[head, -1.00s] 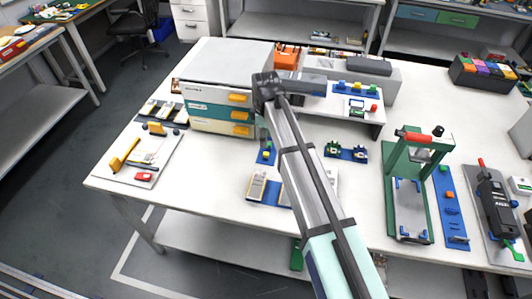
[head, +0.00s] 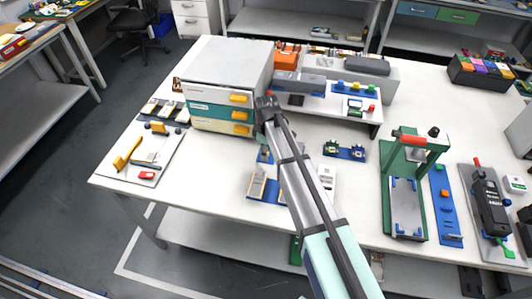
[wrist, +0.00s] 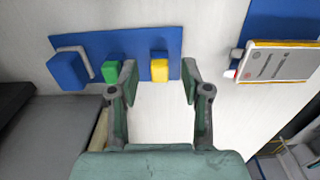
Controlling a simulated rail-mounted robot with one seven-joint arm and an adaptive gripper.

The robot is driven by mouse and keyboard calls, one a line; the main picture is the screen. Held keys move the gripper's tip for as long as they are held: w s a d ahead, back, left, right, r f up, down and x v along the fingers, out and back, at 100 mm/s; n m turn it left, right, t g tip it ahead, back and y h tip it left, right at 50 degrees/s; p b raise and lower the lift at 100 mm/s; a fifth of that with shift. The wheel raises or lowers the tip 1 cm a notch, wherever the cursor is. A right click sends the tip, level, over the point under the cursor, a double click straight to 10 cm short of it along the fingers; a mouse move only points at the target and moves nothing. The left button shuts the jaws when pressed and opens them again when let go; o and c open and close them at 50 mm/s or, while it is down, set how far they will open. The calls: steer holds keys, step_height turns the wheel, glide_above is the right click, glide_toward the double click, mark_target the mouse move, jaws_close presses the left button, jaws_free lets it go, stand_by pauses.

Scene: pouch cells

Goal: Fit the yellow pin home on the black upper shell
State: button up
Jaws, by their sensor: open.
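The yellow pin (wrist: 159,68) stands on a small blue mat (wrist: 95,45) in the wrist view, beside a green block (wrist: 112,72) and a larger blue block (wrist: 68,70). My gripper (wrist: 160,80) is open, with one fingertip on each side of the yellow pin in the picture. I see no contact, and the height gap is unclear. In the head view my arm hides the gripper and much of the blue mat (head: 263,155). I cannot surely pick out the black upper shell in either view.
A pale flat cell (wrist: 280,62) lies on a blue fixture right of the gripper in the wrist view. In the head view a drawer cabinet (head: 215,85) stands behind left, and a green press (head: 415,190) at right. White table lies bare left of the press.

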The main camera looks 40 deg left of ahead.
steer(key=c, duration=0.8)
steer(key=shift+r, duration=0.2)
